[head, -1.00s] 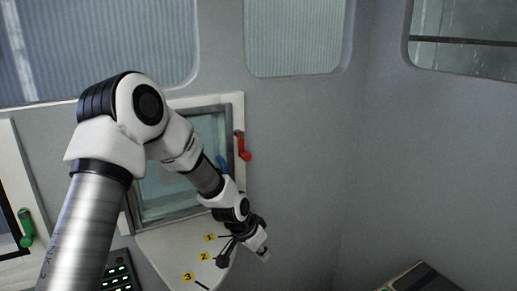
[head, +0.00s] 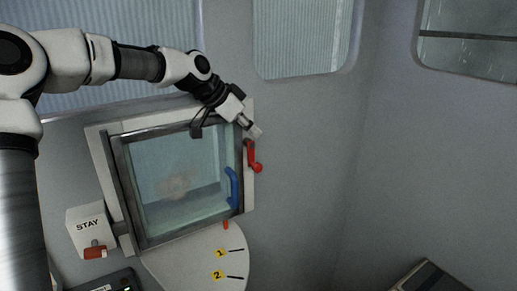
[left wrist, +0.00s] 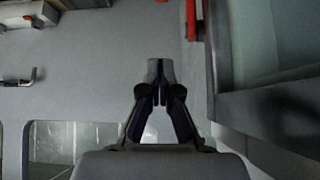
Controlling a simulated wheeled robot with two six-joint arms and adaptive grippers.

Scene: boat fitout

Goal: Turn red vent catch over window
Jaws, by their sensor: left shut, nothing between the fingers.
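The red vent catch (head: 252,157) is on the right side of the window frame and hangs downward, with a round knob at its lower end. My left gripper (head: 255,131) is shut and empty, just above the catch's upper end near the window's top right corner. I cannot tell if they touch in the head view. The window (head: 178,178) is shut in its grey frame, with a blue handle (head: 233,187) on its right side. In the left wrist view, the shut fingertips (left wrist: 160,72) are below and left of the red catch (left wrist: 191,18), apart from it. My right gripper is not in view.
A white box marked STAY (head: 90,225) with a red-orange part stands left of the window. A pale curved plate (head: 205,262) with yellow number tags and a small red pointer is below it. The grey wall (head: 310,170) to the right is clear.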

